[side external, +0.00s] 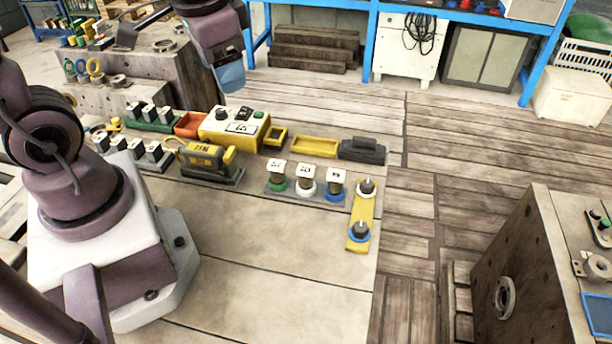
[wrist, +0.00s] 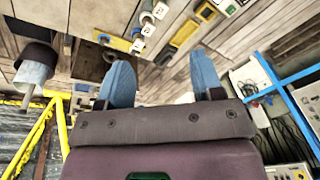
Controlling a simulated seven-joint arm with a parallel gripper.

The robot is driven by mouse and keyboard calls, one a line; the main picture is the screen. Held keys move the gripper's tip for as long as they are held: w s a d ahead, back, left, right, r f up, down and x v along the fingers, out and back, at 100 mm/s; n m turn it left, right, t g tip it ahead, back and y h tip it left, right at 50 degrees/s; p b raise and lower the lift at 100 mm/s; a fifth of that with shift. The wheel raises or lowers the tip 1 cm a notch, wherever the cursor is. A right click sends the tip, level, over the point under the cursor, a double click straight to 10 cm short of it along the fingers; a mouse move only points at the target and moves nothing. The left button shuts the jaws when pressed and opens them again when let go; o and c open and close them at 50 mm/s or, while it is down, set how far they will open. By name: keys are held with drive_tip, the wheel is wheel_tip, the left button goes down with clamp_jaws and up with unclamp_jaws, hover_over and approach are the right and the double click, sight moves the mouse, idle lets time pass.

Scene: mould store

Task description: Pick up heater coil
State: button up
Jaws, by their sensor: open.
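I cannot tell for sure which thing is the heater coil. Three brown-bodied pieces with square white marked tops stand in a row on a grey strip: one on a green ring (side external: 277,177), one on a white ring (side external: 306,181), one on a blue ring (side external: 335,186). Their white tops also show in the wrist view (wrist: 148,27). My gripper (side external: 231,78) hangs in the air behind and left of them, above the floor mat. In the wrist view its two blue fingers (wrist: 162,72) are spread apart with nothing between them.
A yellow plate with two dark knobs (side external: 361,215) lies right of the row. A yellow device (side external: 205,160) and a yellow-white control box (side external: 234,127) stand left. A yellow tray (side external: 314,146) and a dark block (side external: 361,151) lie behind. The mat in front (side external: 270,240) is clear.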

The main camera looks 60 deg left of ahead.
drive_tip(key=w+f+m+g, duration=0.3)
drive_tip(key=w+f+m, duration=0.2)
drive_tip(key=w+f, duration=0.5)
drive_tip(key=m+t+h, duration=0.1)
drive_tip(key=m, duration=0.3)
hover_over(306, 168)
wheel_tip(306, 168, down, 4)
wheel_tip(306, 168, down, 12)
drive_tip(key=shift+f, duration=0.2)
drive_tip(key=c, duration=1.1)
drive_tip(key=shift+o, duration=0.2)
